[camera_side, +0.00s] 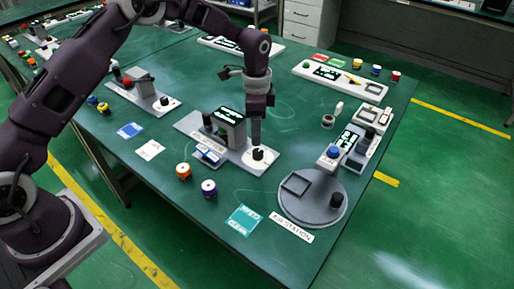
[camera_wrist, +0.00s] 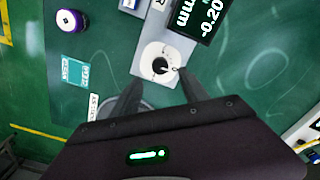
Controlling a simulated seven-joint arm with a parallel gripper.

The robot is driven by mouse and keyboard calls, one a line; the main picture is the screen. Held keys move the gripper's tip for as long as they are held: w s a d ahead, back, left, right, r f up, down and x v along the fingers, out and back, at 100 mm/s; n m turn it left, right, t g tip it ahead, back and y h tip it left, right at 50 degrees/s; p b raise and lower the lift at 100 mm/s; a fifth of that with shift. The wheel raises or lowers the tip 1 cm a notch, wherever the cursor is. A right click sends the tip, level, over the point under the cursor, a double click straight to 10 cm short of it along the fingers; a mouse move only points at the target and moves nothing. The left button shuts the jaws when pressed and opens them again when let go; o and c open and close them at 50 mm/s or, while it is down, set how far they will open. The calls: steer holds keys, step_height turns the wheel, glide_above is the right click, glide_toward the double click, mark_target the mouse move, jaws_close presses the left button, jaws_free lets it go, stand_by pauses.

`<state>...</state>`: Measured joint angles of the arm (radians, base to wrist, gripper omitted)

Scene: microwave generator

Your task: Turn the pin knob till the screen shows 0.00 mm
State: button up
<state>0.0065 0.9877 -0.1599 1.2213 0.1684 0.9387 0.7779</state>
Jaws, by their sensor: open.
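The black knob (camera_side: 259,154) stands on a white round dial at the right end of a grey base plate. In the wrist view the knob (camera_wrist: 160,65) shows on its white dial (camera_wrist: 147,56), just beyond my fingertips. The screen (camera_wrist: 205,15) shows light digits reading about -0.20 with mm beside them; it is partly cut off by the frame edge. In the side view the same unit's screen (camera_side: 231,114) is too small to read. My gripper (camera_side: 256,140) points down just above the knob. Its fingers (camera_wrist: 160,85) are apart with nothing between them.
A teal card (camera_side: 242,220) lies near the front edge. A round grey station (camera_side: 312,205) stands to the right.

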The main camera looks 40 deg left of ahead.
mark_target(257, 152)
step_height(257, 152, down, 8)
steer(key=shift+r, duration=0.1)
steer(key=shift+c, duration=0.4)
jaws_close()
